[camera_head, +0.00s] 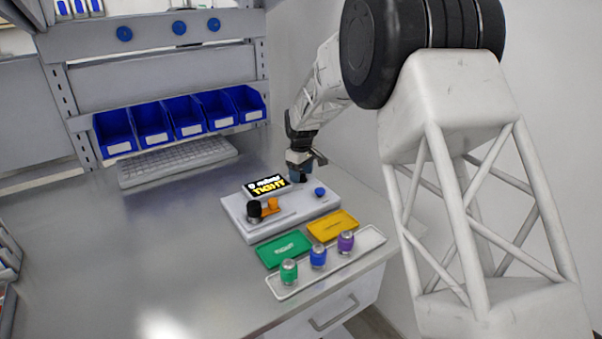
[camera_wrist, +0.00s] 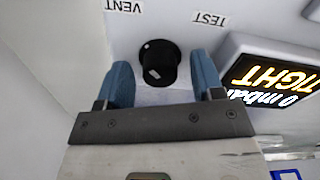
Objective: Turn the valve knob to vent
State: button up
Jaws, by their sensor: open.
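The black valve knob (camera_wrist: 157,62) sits on a white panel in the wrist view, with white marks on its face. The VENT label (camera_wrist: 124,6) is at its upper left and the TEST label (camera_wrist: 209,19) at its upper right, both upside down. My gripper (camera_wrist: 163,80) is open, with one blue finger on each side of the knob and a gap on both sides. In the head view my gripper (camera_head: 300,172) is low over the back of the white device (camera_head: 290,225) and hides the knob. The lit display (camera_head: 266,185) reads TIGHT; it also shows in the wrist view (camera_wrist: 272,75).
A black cylinder (camera_head: 254,209), an orange part (camera_head: 272,204) and a blue knob (camera_head: 319,191) are on the device. Green (camera_head: 284,250) and yellow (camera_head: 333,226) mats and a tray (camera_head: 376,238) with three capped containers lie in front. The bench at left is clear.

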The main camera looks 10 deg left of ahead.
aim_at(302, 173)
jog(key=shift+r, duration=0.15)
jog(key=shift+r, duration=3.75)
jog(key=shift+d+r, duration=0.1)
jog(key=shift+s+d+r, duration=0.15)
jog(key=shift+d, duration=0.05)
jog(key=s+d+r+m, duration=0.2)
jog(key=s+d+r, duration=0.2)
jog(key=s+d, duration=0.4)
jog(key=s+d+r+m+t, duration=0.1)
jog(key=s+d+r+m, duration=0.1)
jog(key=s+d+r, duration=0.45)
jog(key=s+d+r+m, duration=0.2)
jog(key=s+d+r, duration=0.1)
jog(key=s+d, duration=0.55)
jog(key=s+d+f+m, duration=0.2)
jog(key=s+d, duration=0.2)
jog(key=s, duration=0.6)
jog(key=s+d+f+m+t, duration=0.1)
jog(key=s+d, duration=0.4)
jog(key=s, duration=0.5)
jog(key=s+d+f+m, duration=0.2)
jog(key=s+d+m, duration=0.2)
jog(key=s, duration=0.7)
jog(key=shift+d+f+t, duration=0.3)
jog(key=shift+d, duration=0.3)
